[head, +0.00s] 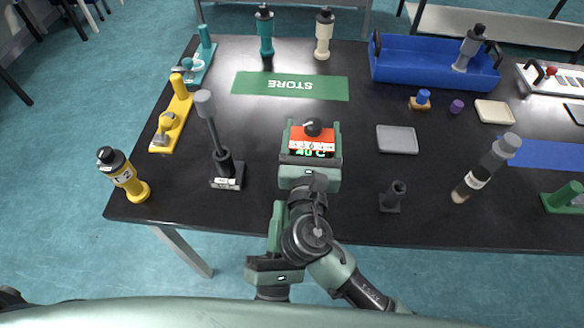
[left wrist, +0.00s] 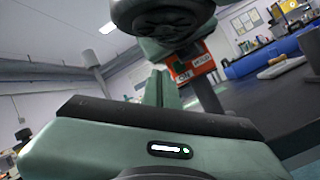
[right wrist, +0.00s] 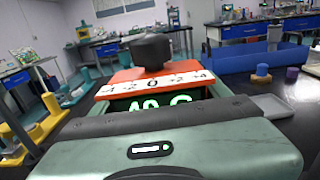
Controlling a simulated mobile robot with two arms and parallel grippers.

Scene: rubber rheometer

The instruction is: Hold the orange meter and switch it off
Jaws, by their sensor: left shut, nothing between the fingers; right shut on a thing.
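The orange meter (head: 325,140) has a black knob on top, a white scale strip and a lit green display. In the head view it sits between the fingers of my right gripper (head: 312,132), which is shut on it. The right wrist view shows its orange top (right wrist: 128,75), the knob and a partly covered reading like "40 C". My left gripper (head: 278,208) is shut and empty, nearer me and apart from the meter. The left wrist view shows its closed fingers (left wrist: 163,90) and lettering like "ON" and "HOLD" on the meter's orange face (left wrist: 203,65).
A grey post on a base (head: 226,180) stands left of the meter. A small black holder (head: 393,195) and a dark bottle (head: 487,168) stand at right. The green STORE mat (head: 250,86) lies bare behind. A grey square pad (head: 397,139) and a blue crate (head: 405,73) are farther right.

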